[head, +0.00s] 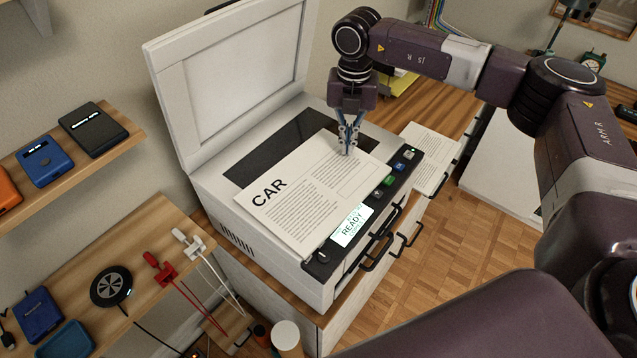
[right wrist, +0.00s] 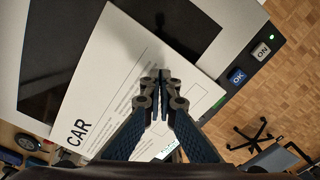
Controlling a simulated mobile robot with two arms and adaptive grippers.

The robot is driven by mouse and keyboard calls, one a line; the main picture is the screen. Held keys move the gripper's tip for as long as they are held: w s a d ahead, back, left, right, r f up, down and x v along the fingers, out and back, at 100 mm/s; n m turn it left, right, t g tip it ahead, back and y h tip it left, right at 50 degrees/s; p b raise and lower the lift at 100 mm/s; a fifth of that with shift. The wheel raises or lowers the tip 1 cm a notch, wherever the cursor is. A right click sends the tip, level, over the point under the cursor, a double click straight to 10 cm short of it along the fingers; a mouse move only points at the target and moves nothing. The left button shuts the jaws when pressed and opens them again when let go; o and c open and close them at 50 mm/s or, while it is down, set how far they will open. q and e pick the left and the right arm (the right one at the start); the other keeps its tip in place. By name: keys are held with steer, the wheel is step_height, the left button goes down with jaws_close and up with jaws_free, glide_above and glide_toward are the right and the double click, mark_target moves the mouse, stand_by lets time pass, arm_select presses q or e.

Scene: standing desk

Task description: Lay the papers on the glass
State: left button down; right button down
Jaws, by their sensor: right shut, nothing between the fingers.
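A white copier (head: 245,222) stands with its lid (head: 235,75) raised. A printed sheet headed CAR (head: 305,205) lies askew on its top. It covers part of the dark glass (head: 275,150) and part of the white frame in front. In the right wrist view the sheet (right wrist: 98,85) also overlaps the dark glass (right wrist: 58,55). Another printed paper (head: 430,145) lies to the right of the copier. My right gripper (head: 347,150) points down over the CAR sheet's right part, shut and empty. I cannot tell whether its tips touch the sheet. My left gripper is not in view.
The copier's front panel has several buttons and a READY screen (head: 352,226). Parquet floor (head: 450,245) is open at right.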

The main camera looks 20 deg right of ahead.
mark_target(332, 134)
steer(key=shift+f+b, duration=0.5)
steer(key=shift+f, duration=0.3)
stand_by(0.4)
steer(key=shift+w+d+b, duration=0.1)
steer(key=shift+w+b, duration=0.95)
steer(key=shift+w, duration=3.5)
stand_by(2.2)
